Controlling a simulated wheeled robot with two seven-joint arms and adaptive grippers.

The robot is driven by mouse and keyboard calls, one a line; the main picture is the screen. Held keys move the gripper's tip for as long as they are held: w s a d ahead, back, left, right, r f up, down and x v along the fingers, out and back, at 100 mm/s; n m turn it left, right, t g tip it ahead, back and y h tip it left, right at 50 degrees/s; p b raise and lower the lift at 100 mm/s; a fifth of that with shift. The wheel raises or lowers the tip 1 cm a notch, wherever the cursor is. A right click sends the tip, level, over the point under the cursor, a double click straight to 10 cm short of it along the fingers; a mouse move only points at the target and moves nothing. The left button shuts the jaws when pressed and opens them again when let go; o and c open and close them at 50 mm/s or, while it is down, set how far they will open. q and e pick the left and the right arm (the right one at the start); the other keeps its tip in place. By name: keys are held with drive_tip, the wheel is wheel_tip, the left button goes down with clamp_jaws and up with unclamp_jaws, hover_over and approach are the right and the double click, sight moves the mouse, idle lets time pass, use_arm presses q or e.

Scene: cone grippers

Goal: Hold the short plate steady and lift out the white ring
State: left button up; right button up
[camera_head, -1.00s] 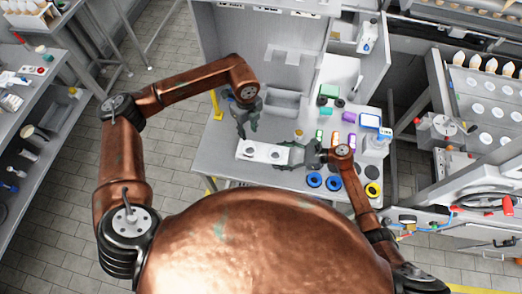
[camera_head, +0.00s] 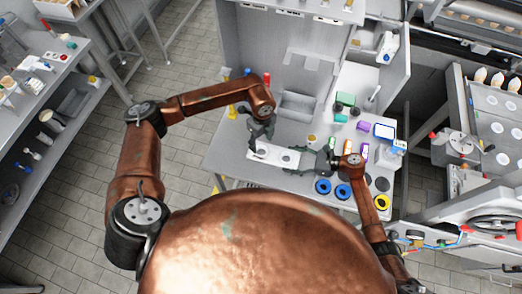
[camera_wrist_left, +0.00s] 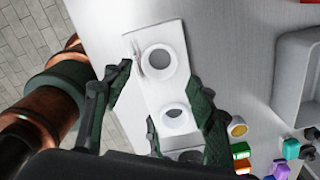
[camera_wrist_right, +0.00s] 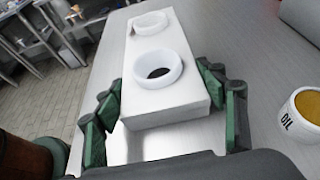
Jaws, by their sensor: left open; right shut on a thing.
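In the right wrist view, one ring (camera_wrist_right: 157,69) is nearer my right gripper and the other (camera_wrist_right: 151,23) is at the far end. My right gripper (camera_wrist_right: 165,95) is shut on the plate's near end, with a finger on each side. My left gripper (camera_wrist_left: 160,80) is open above the plate, its fingers spread on either side of it near the far-end ring (camera_wrist_left: 158,61). In the head view, the left gripper (camera_head: 258,142) hides that ring.
Several coloured blocks and a grey bin (camera_head: 297,106) are farther back. Table to the plate's left is clear.

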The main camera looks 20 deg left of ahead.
use_arm(q)
drive_tip(key=shift+f, duration=2.6)
drive_tip(key=shift+c, duration=0.2)
drive_tip(key=c, duration=0.6)
drive_tip(key=shift+r, duration=2.55)
drive_tip(key=shift+c, duration=0.3)
use_arm(e)
drive_tip(key=o, duration=1.4)
drive_tip(key=shift+d, duration=0.1)
drive_tip(key=v, duration=1.2)
